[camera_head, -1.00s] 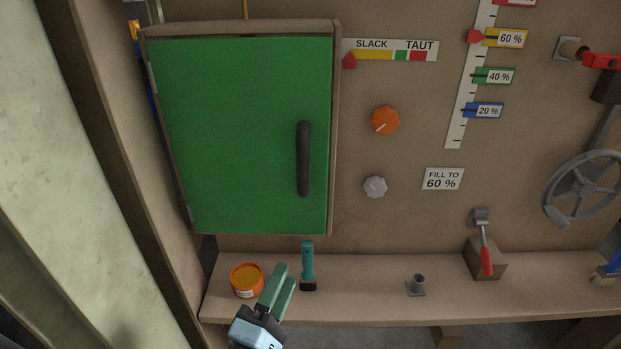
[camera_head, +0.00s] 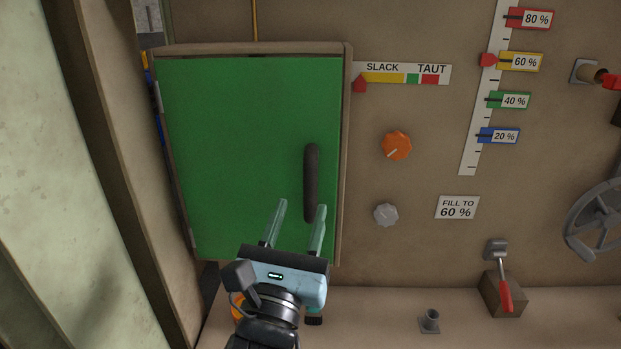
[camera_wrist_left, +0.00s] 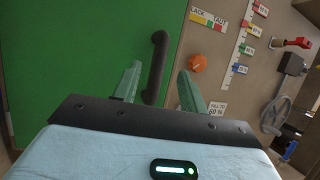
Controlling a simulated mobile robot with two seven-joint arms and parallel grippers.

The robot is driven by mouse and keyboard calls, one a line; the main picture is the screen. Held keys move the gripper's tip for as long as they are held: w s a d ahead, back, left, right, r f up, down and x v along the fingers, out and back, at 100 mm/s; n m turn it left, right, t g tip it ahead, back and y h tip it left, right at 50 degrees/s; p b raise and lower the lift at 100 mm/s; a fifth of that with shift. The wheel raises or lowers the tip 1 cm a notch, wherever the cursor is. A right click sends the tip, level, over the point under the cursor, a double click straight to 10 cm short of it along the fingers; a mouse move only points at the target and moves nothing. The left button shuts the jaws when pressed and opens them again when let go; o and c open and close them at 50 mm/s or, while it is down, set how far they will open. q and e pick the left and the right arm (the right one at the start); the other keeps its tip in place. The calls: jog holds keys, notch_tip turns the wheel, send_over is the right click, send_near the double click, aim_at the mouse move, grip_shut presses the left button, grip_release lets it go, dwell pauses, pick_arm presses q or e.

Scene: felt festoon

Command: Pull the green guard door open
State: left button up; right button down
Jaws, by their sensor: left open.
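The green guard door (camera_head: 235,140) is shut in its frame on the panel, with hinges on its left edge. Its dark vertical handle (camera_head: 311,170) is near the right edge. My left gripper (camera_head: 302,205) is open in front of the lower right of the door, its fingers pointing up toward the handle's lower end. In the left wrist view the door (camera_wrist_left: 85,60) fills the left side, and the handle (camera_wrist_left: 157,62) shows between the two open fingers (camera_wrist_left: 158,80), beyond them. I see no contact with the handle. My right gripper is not in view.
An orange knob (camera_head: 397,146) and a grey knob (camera_head: 386,214) are right of the door. A red-handled lever (camera_head: 503,290) and a grey socket (camera_head: 429,320) stand on the ledge (camera_head: 380,305). A handwheel (camera_head: 598,222) is at far right. An orange tub is mostly hidden behind my left arm.

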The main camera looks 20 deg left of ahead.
aim_at(309, 185)
pick_arm(q)
jog(key=p+x, duration=0.1)
jog(key=x, duration=0.5)
jog(key=shift+w+r, duration=0.2)
jog(key=shift+w, duration=0.15)
jog(key=shift+w+r, duration=0.1)
jog(key=shift+w, duration=0.3)
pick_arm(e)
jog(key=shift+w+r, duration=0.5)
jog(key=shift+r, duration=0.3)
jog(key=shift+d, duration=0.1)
pick_arm(q)
grip_shut()
